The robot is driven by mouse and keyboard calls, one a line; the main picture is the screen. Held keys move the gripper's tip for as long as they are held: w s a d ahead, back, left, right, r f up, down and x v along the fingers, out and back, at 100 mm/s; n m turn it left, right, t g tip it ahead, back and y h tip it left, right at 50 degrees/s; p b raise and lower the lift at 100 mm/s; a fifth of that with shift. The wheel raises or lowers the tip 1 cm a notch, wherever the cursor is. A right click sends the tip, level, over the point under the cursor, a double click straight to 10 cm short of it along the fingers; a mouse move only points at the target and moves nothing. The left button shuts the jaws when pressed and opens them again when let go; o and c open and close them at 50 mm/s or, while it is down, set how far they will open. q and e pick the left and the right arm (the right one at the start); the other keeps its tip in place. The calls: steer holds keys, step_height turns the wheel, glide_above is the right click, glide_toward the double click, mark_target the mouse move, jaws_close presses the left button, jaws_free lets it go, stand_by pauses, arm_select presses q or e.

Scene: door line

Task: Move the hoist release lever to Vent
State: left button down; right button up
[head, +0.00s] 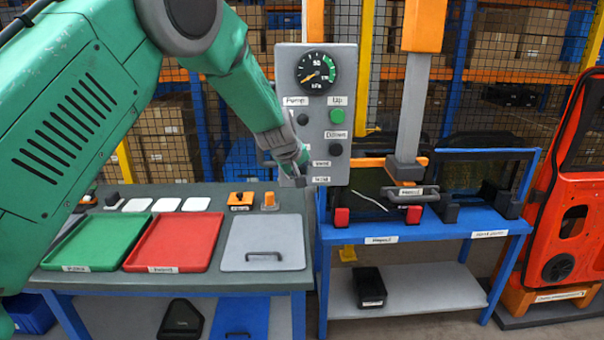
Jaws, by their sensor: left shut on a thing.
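The grey hoist control panel (342,120) stands upright at the middle back. It carries a round gauge (316,71), a green Up button (337,116), a dark Down button (336,149) and a dark knob (302,119) under the Pump label. Two small labels (320,163) sit low on the panel, too small to read surely. My left gripper (300,180) is at the panel's lower left, beside these labels, shut on what appears to be the release lever. The gripper hides most of the lever, so its exact position cannot be told. My right gripper is not in view.
A grey-topped table (262,187) holds a green tray (97,241), a red tray (178,242) and a grey lid (264,240). A blue bench (430,230) stands right, under the hoist column (411,110). A red door (580,185) stands far right.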

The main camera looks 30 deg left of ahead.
arm_select(q)
steer(key=shift+w+a+r, duration=0.15)
steer(key=shift+w+r, duration=0.05)
steer(key=shift+r, duration=0.1)
steer(key=c, duration=1.3)
jaws_free()
steer(key=shift+w+f, duration=0.1)
steer(key=shift+f, duration=0.05)
steer(key=shift+c, duration=0.2)
steer(key=shift+a+f, duration=0.15)
steer(key=shift+f, duration=0.05)
steer(key=shift+r, duration=0.15)
steer(key=v, duration=1.1)
steer(key=shift+s, duration=0.25)
